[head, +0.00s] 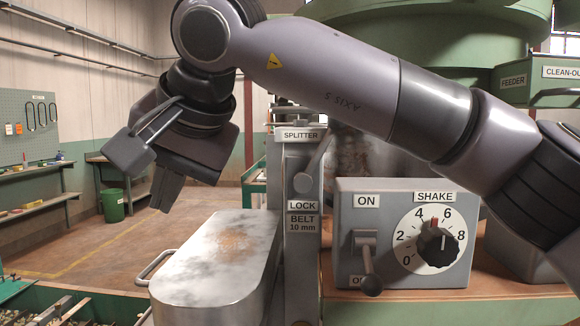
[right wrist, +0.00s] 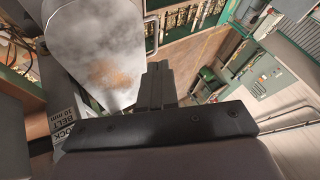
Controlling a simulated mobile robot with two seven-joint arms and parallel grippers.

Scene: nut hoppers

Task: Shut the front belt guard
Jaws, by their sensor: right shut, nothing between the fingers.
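The front belt guard appears to be the long grey metal cover (head: 212,270) with a rounded end and a rusty patch on top. It stands left of the post labelled LOCK and BELT 10 mm (head: 303,222), with a bar handle (head: 155,264) on its left side. I cannot tell how it joins the post. In the right wrist view the guard (right wrist: 95,40) is at the upper left, its handle (right wrist: 152,35) at its right edge. My right gripper (head: 167,190) is shut and empty, pointing down, above and left of the guard, apart from it. My left gripper is out of view.
A grey panel with an ON lever (head: 367,262) and a SHAKE dial (head: 437,243) stands right of the post. A SPLITTER lever (head: 318,155) is above. Green trays (head: 110,305) lie at lower left. Open floor (head: 120,245) lies behind.

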